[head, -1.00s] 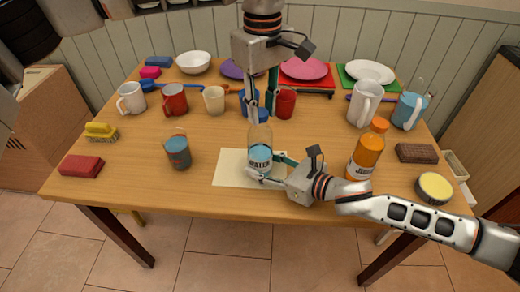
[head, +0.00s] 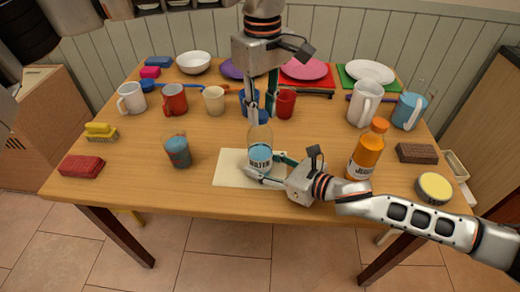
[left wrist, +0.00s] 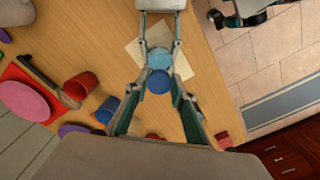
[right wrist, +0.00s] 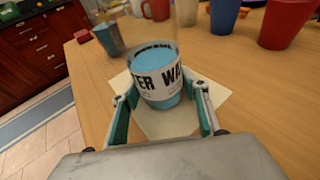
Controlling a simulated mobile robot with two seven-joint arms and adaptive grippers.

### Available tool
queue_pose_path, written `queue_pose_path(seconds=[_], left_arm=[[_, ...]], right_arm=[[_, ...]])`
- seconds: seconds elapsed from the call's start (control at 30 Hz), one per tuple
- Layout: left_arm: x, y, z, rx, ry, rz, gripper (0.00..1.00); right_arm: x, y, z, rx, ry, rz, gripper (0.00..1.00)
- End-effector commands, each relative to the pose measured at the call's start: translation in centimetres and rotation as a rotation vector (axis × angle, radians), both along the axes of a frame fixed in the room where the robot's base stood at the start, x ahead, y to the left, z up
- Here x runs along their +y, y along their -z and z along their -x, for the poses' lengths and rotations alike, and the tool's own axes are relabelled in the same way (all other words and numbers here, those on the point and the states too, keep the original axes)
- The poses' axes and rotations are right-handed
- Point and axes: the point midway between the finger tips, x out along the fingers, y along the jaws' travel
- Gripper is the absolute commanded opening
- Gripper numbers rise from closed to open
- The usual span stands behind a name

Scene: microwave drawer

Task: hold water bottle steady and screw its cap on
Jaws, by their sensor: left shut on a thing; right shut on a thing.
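The water bottle (head: 260,154), clear with blue water and a white label, stands upright on a pale mat (head: 226,170) near the table's front edge. My right gripper (head: 262,172) is shut around its lower part; in the right wrist view the bottle (right wrist: 158,75) sits between its fingers. My left gripper (head: 262,116) points down above the bottle, shut on the blue cap (left wrist: 158,83). The cap is at the bottle's mouth, in line with it. Whether it is seated on the thread is hidden by the fingers.
An orange juice bottle (head: 367,150) stands close by my right arm. A blue cup (left wrist: 107,108) and a red cup (head: 285,102) stand just behind the bottle. The table's left middle is mostly clear.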

Motion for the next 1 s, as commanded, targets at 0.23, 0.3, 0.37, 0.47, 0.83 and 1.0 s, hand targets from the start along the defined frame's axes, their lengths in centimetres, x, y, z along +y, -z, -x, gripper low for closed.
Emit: queue_pose_path(seconds=[0.23,0.3,0.37,0.47,0.83,1.0], left_arm=[[-0.01,-0.06,-0.01,-0.001,0.000,0.001,0.17],[-0.01,-0.07,-0.01,-0.001,0.000,0.001,0.32],[-0.01,-0.07,-0.01,-0.001,0.000,0.001,0.44],[0.00,-0.06,-0.01,-0.001,0.000,0.001,0.44],[0.00,-0.04,-0.01,-0.001,0.000,0.001,0.00],[0.01,-0.04,-0.01,-0.001,0.015,-0.001,0.00]], right_arm=[[0.00,-0.03,-0.01,0.000,0.000,0.000,0.16],[0.00,-0.03,-0.01,0.000,0.000,0.000,0.06],[0.00,-0.03,-0.01,0.000,0.000,0.000,0.06],[0.00,-0.03,-0.01,0.000,0.000,0.000,0.06],[0.00,-0.03,-0.01,0.000,0.000,0.000,0.06],[0.00,-0.02,-0.01,0.000,0.000,0.000,0.06]])
